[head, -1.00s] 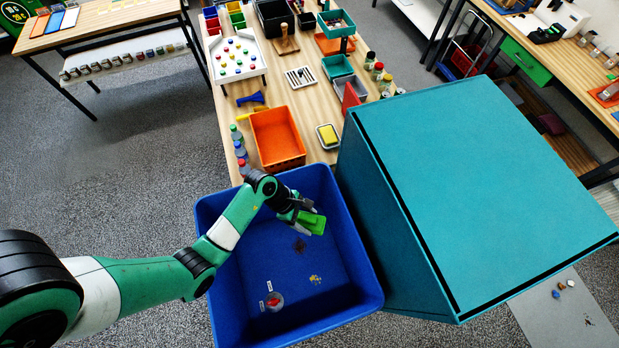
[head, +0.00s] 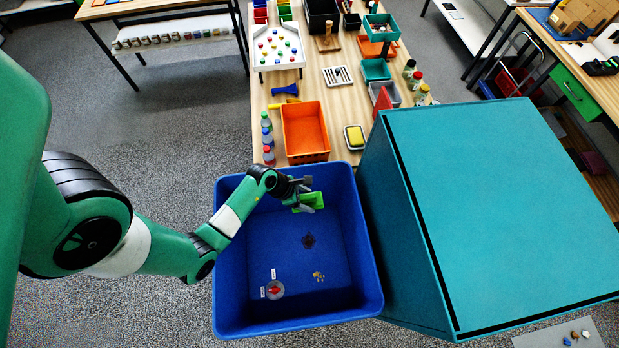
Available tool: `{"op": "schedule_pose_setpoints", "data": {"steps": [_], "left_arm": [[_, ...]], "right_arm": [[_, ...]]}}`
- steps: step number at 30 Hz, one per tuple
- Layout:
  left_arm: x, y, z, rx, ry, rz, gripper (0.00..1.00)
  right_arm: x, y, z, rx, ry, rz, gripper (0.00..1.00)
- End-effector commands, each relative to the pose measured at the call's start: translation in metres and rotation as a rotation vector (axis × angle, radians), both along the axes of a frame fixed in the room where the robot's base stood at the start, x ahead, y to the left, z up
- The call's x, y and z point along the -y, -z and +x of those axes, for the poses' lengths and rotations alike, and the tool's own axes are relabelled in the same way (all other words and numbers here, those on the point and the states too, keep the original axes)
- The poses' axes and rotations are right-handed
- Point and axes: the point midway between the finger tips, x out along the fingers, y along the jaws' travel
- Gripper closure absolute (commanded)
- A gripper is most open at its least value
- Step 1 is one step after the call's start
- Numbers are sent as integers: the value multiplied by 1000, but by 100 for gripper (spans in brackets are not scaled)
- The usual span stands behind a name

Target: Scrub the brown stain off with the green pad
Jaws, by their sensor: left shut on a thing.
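My left gripper (head: 300,196) is shut on the green pad (head: 313,201). It holds the pad inside the blue bin (head: 221,262), near the bin's far wall. A dark brown stain (head: 308,241) shows on the bin floor, a little nearer to me than the pad. The pad looks apart from the stain; I cannot tell its height above the floor. My right gripper is out of view.
A yellowish spot (head: 319,276) and a round piece with red on it (head: 274,289) lie on the bin floor. A large teal box (head: 500,200) stands close at the bin's right. An orange tray (head: 305,131) and a yellow sponge in a dish (head: 355,137) are on the table beyond.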

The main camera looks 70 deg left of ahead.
Motion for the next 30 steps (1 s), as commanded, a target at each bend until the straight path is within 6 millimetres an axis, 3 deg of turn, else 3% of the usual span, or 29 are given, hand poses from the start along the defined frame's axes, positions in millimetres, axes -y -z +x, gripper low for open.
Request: {"op": "schedule_pose_setpoints", "data": {"steps": [11, 12, 30], "left_arm": [[1, 83, -1, -4, 0, -3, 73], [0, 105, 0, -1, 1, 1, 73], [0, 247, 0, -1, 2, 1, 73]], "right_arm": [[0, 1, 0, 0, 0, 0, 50], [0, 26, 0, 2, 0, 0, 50], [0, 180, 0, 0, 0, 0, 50]]}}
